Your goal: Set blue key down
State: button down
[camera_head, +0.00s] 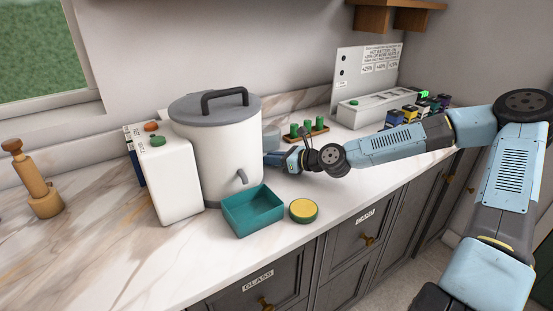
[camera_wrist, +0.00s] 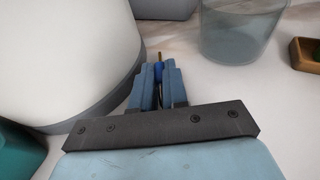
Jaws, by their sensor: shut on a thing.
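The blue key (camera_wrist: 159,71) shows in the wrist view as a small blue piece with a thin brass-coloured tip, between the fingertips of my gripper (camera_wrist: 158,76). My gripper is shut on it, and the fingers cover most of it. I cannot tell whether the key touches the countertop. In the head view my gripper (camera_head: 272,160) is low over the counter, just right of the large white pot. The key cannot be made out there.
The white pot (camera_head: 218,150) stands close left of my gripper. A clear glass container (camera_wrist: 235,33) is close ahead on the right. A wooden rack (camera_head: 318,133) stands behind.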

jog(key=c, duration=1.1)
grip_release()
jog(key=shift+c, duration=0.2)
